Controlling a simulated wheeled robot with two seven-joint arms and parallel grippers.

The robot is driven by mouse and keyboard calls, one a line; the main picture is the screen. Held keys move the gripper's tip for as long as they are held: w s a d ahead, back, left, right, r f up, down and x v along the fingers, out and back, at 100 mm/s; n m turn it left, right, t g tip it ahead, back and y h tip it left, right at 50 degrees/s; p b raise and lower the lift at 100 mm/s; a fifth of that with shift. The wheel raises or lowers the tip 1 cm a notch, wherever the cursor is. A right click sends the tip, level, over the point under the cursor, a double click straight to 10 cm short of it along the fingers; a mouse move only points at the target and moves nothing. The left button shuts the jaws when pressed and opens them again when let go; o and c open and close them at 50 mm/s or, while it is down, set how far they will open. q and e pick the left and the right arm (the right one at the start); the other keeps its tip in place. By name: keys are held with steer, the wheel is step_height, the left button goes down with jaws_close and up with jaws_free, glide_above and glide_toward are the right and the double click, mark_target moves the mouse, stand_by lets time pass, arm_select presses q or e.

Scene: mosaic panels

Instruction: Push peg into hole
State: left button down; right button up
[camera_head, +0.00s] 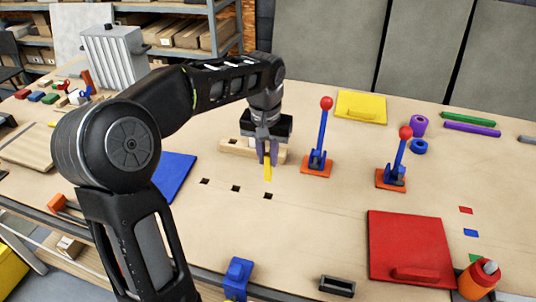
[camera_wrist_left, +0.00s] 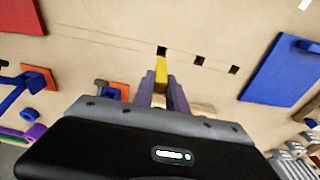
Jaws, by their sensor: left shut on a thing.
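My left gripper (camera_head: 267,152) is shut on a yellow peg (camera_head: 267,172), which points down toward the table. The peg also shows between the purple-grey fingers in the left wrist view (camera_wrist_left: 161,72). Three dark square holes lie in a row on the tabletop: a left hole (camera_head: 204,181), a middle hole (camera_head: 236,188) and a right hole (camera_head: 268,196). The peg's lower end is close to the right hole, which also shows at the peg's tip in the left wrist view (camera_wrist_left: 162,50). Whether the tip touches the table I cannot tell. My right gripper is not in view.
A wooden block (camera_head: 236,148) lies behind the gripper. Two red-knobbed levers (camera_head: 320,140) (camera_head: 398,160) stand to the right. A blue panel (camera_head: 174,176) lies to the left, a red panel (camera_head: 408,240) at front right. The table around the holes is clear.

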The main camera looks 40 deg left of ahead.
mark_target(267, 167)
arm_select(q)
step_height(267, 167, down, 3)
steer(key=shift+f+b, duration=0.15)
steer(key=shift+b, duration=1)
steer(key=shift+f+b, duration=0.8)
steer(key=shift+f, duration=0.3)
steer(key=shift+f+b, duration=1.85)
steer(key=shift+f, duration=0.7)
steer(key=c, duration=1.3)
jaws_free()
steer(key=shift+o, duration=0.2)
steer(key=r, duration=0.7)
steer(key=shift+s+d+r+b, duration=0.1)
steer(key=shift+s+d+b, duration=0.05)
steer(key=shift+s+b, duration=0.2)
steer(key=shift+s+r, duration=0.1)
steer(key=shift+r, duration=0.2)
